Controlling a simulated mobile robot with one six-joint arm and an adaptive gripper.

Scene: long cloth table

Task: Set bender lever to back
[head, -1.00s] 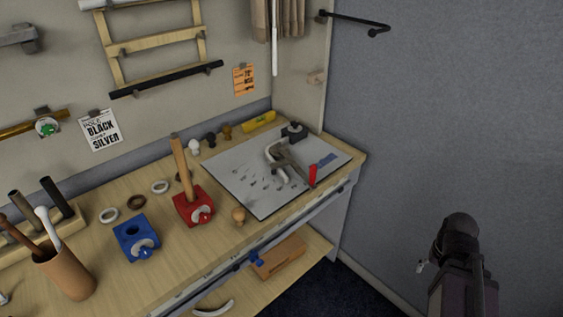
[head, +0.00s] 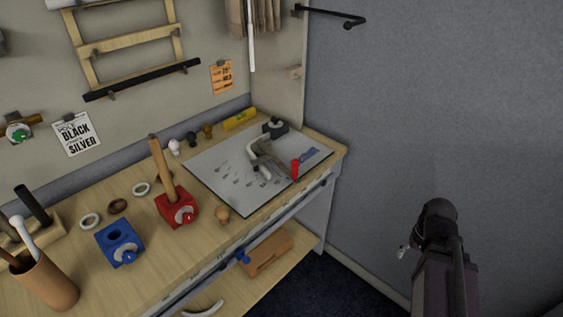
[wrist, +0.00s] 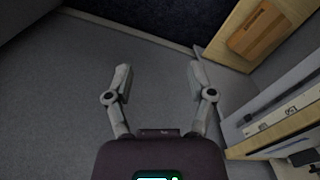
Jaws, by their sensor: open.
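The bender (head: 262,160) is a grey metal tool on a pale plate at the right end of the workbench in the head view. In the head view my arm is at lower right, well apart from the bender, and only a small part of the gripper shows.
The bench holds a red block (head: 177,207) with a wooden rod, a blue block (head: 119,243), rings, knobs and a brown cup (head: 48,284) of tools. A wooden box (head: 268,254) lies on the lower shelf. A grey wall (head: 450,100) stands right; floor between is clear.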

